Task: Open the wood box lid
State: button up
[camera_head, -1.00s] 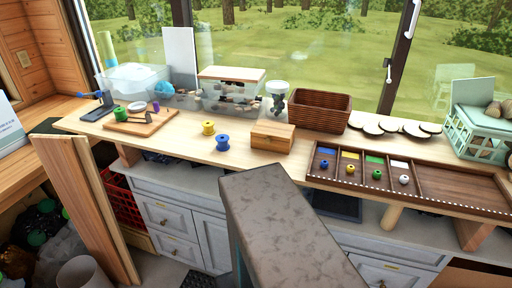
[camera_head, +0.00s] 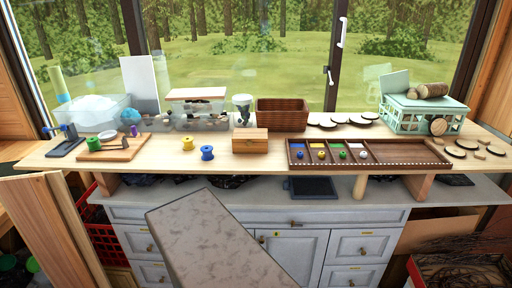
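The wood box (camera_head: 250,142) is a small light-brown block-shaped box on the long wooden bench top, near the middle of the picture. Its lid (camera_head: 250,133) looks shut. A small latch seems to show on its front, too small to tell clearly. The grey speckled slab at the bottom centre, in front of the drawers, seems to be part of my own arm. My gripper is not in view.
Yellow and blue spools (camera_head: 207,153) stand left of the box. A dark sorting tray (camera_head: 400,154) lies close on its right, and a brown woven basket (camera_head: 283,114) stands behind it. A clear container (camera_head: 197,113) and a wooden board (camera_head: 113,150) are further left.

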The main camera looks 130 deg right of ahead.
aim_at(249, 135)
jog(key=u, duration=0.95)
jog(key=k, duration=0.15)
jog(key=z, duration=3.7)
jog(key=k, duration=0.25)
jog(key=z, duration=1.85)
